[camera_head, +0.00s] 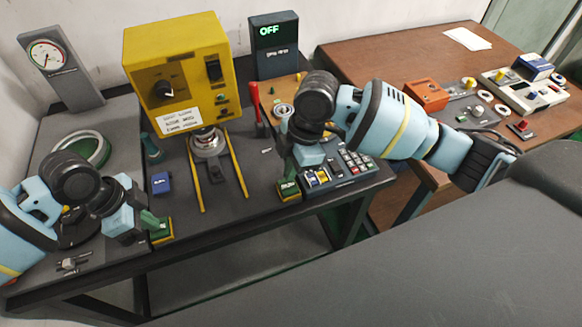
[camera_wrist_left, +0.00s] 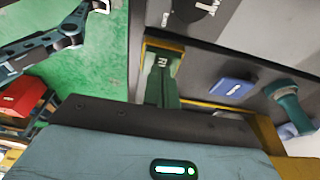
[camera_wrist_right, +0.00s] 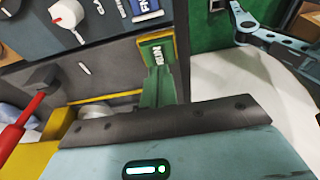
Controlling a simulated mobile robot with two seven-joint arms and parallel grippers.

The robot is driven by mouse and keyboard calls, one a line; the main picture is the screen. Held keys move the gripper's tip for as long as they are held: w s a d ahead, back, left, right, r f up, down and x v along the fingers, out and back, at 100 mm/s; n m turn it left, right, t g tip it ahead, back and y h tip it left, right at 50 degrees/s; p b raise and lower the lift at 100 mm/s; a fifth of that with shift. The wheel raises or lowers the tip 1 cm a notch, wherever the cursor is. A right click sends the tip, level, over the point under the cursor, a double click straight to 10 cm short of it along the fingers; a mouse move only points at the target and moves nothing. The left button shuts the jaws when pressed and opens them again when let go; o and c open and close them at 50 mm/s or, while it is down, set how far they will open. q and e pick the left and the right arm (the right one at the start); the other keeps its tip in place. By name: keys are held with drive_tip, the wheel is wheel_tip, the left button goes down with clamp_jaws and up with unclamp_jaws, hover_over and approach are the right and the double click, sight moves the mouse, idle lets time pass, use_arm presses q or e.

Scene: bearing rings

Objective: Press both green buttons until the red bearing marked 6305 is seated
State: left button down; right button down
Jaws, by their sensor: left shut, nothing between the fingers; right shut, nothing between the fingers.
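The left green button (camera_head: 162,235) sits in a yellow-edged box at the table's front edge. My left gripper (camera_head: 152,220) is shut, its tips over that button; in the left wrist view the button (camera_wrist_left: 163,45) lies at the fingertips. The right green button (camera_head: 289,196) sits in a similar box further right. My right gripper (camera_head: 290,180) is shut with its tips over it; the right wrist view also shows this button (camera_wrist_right: 156,47). I cannot tell whether either button is pressed down. A silver ring-shaped part (camera_head: 208,145) is under the yellow press (camera_head: 177,75). I cannot make out a red bearing or its marking.
A gauge (camera_head: 60,60) stands at the back left. A blue block (camera_head: 161,183), a red-handled tool (camera_head: 255,103) and a keypad unit (camera_head: 340,168) are on the table. A brown table (camera_head: 370,62) stands to the right.

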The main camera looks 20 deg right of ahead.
sight(288, 186)
drive_tip(key=shift+d+x, duration=0.15)
drive_tip(key=shift+x, duration=0.55)
drive_tip(key=shift+d+x, duration=0.2)
drive_tip(key=shift+x, duration=0.5)
drive_tip(key=shift+r, duration=0.2)
idle(0.5)
